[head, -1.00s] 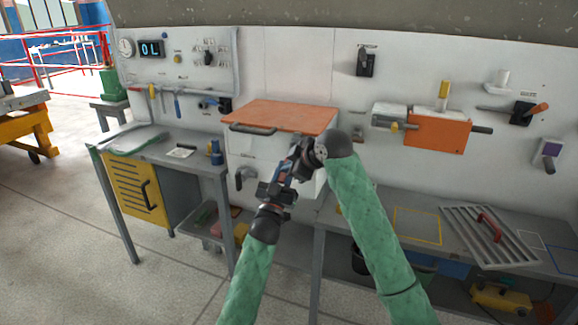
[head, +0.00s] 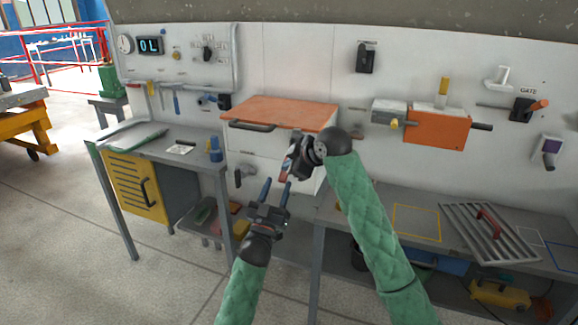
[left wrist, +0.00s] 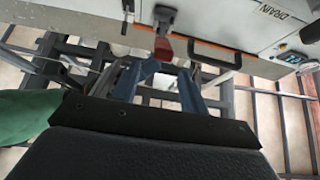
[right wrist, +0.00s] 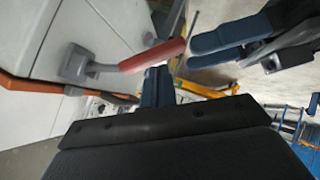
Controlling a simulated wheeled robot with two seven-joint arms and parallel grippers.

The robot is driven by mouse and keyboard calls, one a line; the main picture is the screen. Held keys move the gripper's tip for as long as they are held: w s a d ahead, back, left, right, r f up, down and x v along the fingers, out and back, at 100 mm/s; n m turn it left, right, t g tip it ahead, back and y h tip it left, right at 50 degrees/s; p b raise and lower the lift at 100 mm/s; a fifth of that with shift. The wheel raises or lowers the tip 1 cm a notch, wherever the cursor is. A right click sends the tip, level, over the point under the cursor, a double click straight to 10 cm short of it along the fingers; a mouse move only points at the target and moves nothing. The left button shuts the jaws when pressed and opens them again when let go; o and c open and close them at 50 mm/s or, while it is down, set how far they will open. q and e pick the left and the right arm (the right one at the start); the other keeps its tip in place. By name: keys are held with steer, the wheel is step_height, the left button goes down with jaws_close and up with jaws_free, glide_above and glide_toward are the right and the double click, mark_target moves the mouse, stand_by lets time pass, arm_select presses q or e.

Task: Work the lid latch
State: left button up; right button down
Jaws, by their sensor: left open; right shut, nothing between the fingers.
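The lid latch shows in the right wrist view as a red lever (right wrist: 152,55) on a grey bracket (right wrist: 78,64). In the left wrist view the red lever (left wrist: 163,50) points down from its bracket, just beyond my left fingers. In the head view it is mostly hidden by my right gripper (head: 288,168). The orange lid (head: 280,112) lies flat on the white box, with a dark handle (head: 252,127) at its front. My left gripper (head: 275,187) is open and empty, below the latch. My right gripper is shut and empty, close beside the red lever.
A drain lever (head: 242,175) sits on the box front at left. A grey workbench (head: 180,155) stands left, and another with a slatted grate (head: 488,232) stands right. An orange block (head: 437,128) and several switches are on the wall. The floor is open at front left.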

arm_select(q)
steer(key=s+f+n+g+y, duration=0.1)
steer(key=s+f+g, duration=0.1)
steer(key=s+f, duration=0.75)
steer(key=s+f+g, duration=0.1)
steer(key=s+f, duration=0.6)
steer(key=f, duration=0.6)
steer(key=s+f+g+y, duration=0.1)
steer(key=s+f+g, duration=0.7)
steer(key=s, duration=0.6)
steer(key=s+d+f+g+y, duration=0.1)
steer(key=s+f+g, duration=0.7)
steer(key=s+f, duration=0.3)
steer(key=s, duration=0.4)
steer(key=shift+d+f+y, duration=0.25)
steer(key=shift+d+y, duration=0.05)
steer(key=shift+y, duration=0.1)
arm_select(e)
steer(key=shift+f, duration=0.35)
